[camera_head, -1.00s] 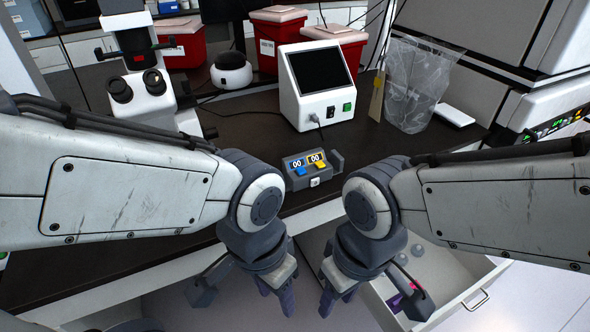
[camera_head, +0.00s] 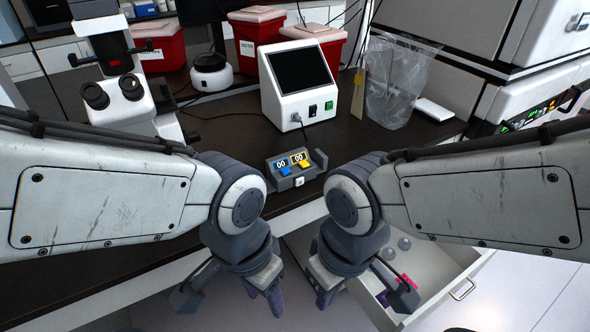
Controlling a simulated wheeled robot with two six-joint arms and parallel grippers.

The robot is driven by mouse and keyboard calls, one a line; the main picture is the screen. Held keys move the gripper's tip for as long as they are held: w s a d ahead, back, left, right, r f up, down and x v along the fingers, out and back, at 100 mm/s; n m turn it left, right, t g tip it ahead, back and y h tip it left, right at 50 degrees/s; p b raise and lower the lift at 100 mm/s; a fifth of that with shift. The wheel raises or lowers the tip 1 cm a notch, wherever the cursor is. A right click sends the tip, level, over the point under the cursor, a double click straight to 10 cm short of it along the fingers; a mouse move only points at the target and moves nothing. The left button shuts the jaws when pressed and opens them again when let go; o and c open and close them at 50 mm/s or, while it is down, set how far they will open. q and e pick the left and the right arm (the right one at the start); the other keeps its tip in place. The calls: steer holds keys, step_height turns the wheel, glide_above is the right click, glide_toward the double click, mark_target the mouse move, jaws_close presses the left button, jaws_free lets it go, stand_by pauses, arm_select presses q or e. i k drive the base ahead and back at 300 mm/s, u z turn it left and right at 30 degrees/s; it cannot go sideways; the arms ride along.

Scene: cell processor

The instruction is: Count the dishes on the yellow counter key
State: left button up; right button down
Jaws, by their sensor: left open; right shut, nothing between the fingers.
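A small grey counter (camera_head: 297,181) sits near the front edge of the dark bench. It has a blue key (camera_head: 285,172) on the left and a yellow key (camera_head: 304,166) on the right. Both of its displays read 00. My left gripper (camera_head: 265,291) is open and hangs in front of the bench edge, below and left of the counter. My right gripper (camera_head: 325,296) is shut and empty, below and right of the counter. Neither touches the keys. Small round clear pieces (camera_head: 404,243) lie in the open drawer; I cannot tell whether they are dishes.
A white drawer (camera_head: 462,289) stands open below the bench at right, partly behind my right arm, with a pink item (camera_head: 403,281) inside. A white screen unit (camera_head: 299,88), a microscope (camera_head: 117,95), red bins (camera_head: 258,37) and a clear bag (camera_head: 397,82) stand farther back.

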mark_target(304, 163)
steer(key=u, duration=2.1)
steer(key=k, duration=1)
steer(key=z, duration=1.1)
steer(key=i, duration=0.5)
steer(key=z, duration=0.05)
